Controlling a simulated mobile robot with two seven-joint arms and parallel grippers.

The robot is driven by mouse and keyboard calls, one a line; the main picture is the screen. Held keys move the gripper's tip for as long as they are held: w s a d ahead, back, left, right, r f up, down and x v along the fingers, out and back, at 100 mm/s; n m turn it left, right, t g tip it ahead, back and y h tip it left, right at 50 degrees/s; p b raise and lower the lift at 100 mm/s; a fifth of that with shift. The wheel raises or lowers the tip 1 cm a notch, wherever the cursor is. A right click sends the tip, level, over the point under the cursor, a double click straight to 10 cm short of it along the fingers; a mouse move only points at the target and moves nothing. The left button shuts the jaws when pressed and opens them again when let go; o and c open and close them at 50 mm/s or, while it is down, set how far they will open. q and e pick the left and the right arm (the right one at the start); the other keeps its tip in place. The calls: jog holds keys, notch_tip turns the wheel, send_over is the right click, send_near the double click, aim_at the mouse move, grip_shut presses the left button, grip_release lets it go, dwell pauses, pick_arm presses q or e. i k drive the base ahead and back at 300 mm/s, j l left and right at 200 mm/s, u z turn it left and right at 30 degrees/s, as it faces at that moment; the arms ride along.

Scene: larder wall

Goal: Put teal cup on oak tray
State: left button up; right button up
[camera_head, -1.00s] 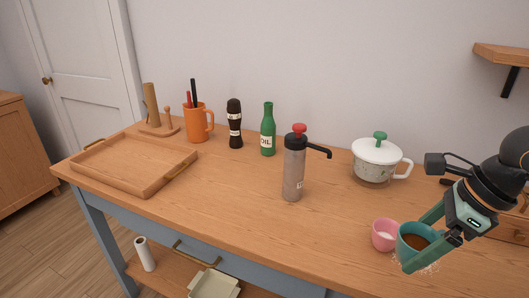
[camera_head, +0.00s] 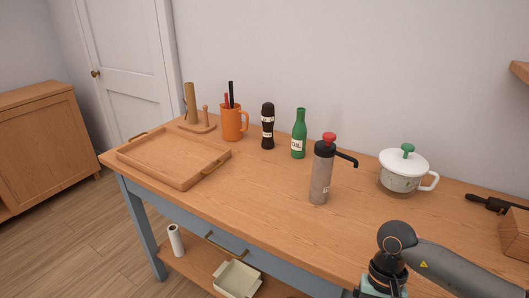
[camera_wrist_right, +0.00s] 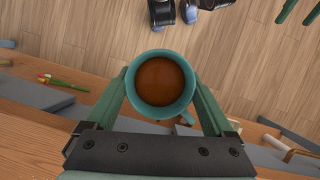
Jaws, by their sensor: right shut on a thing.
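The teal cup (camera_wrist_right: 160,82) holds brown liquid and shows from above in the right wrist view. My right gripper (camera_wrist_right: 160,88) is shut on it, one teal finger on each side, over the table's edge and the floor. In the head view my right arm (camera_head: 388,270) comes in at the bottom right, and its fingers and the cup are out of frame. The oak tray (camera_head: 173,158) lies empty at the table's left end. Two teal fingers of my left gripper (camera_wrist_right: 298,11) show apart at the top right corner of the right wrist view.
Along the back stand a wooden stand (camera_head: 192,108), orange mug (camera_head: 232,124), dark mill (camera_head: 267,128), green oil bottle (camera_head: 299,138) and lidded white pot (camera_head: 401,176). A pump bottle (camera_head: 321,178) stands mid-table. The tabletop between tray and pump bottle is clear.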

aim_at(190, 163)
jog(key=i+j+z, duration=0.1)
jog(key=j, duration=0.55)
jog(key=i+j+z, duration=0.1)
jog(key=i+j, duration=0.15)
jog(key=j, duration=0.4)
jog(key=i+j+z, duration=0.1)
jog(key=j, duration=0.55)
jog(key=i+j+z, duration=0.1)
jog(key=j, duration=0.6)
jog(key=i+j+z, duration=0.1)
jog(key=j, duration=0.6)
jog(key=i+j+z, duration=0.1)
jog(key=j, duration=0.6)
